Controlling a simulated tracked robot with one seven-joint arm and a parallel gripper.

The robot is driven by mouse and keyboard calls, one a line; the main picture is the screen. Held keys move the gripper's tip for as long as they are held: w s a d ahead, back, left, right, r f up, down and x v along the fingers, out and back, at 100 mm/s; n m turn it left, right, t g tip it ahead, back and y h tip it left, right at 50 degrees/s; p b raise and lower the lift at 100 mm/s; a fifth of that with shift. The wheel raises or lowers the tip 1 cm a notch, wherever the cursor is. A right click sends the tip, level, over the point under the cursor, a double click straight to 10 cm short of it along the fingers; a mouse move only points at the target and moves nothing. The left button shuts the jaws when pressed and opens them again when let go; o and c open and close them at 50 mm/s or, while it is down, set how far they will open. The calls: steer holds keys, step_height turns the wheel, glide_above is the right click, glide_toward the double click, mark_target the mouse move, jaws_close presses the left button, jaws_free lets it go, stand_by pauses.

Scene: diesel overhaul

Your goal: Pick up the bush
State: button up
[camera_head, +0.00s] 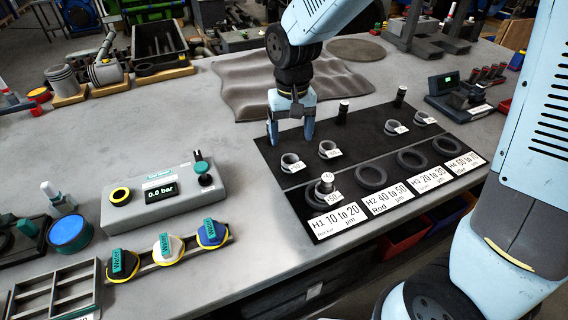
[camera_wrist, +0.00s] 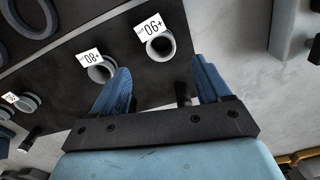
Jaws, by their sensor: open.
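Several grey ring-shaped bushes with small white labels stand in a row on the black mat (camera_head: 272,152).
Another bush (camera_head: 327,186) with a label sits over a large ring at the front left. More rings (camera_head: 370,177) lie along the mat by cards H1 to H4. Dark upright pins (camera_head: 342,113) stand behind. A pressure box (camera_head: 160,192) stands left; a grey cloth (camera_head: 240,85) lies behind.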

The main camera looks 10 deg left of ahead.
mark_target(290, 156)
steer(key=shift+a+f, duration=0.15)
steer(key=shift+f, duration=3.85)
steer(key=shift+c, duration=0.2)
steer(key=c, duration=1.1)
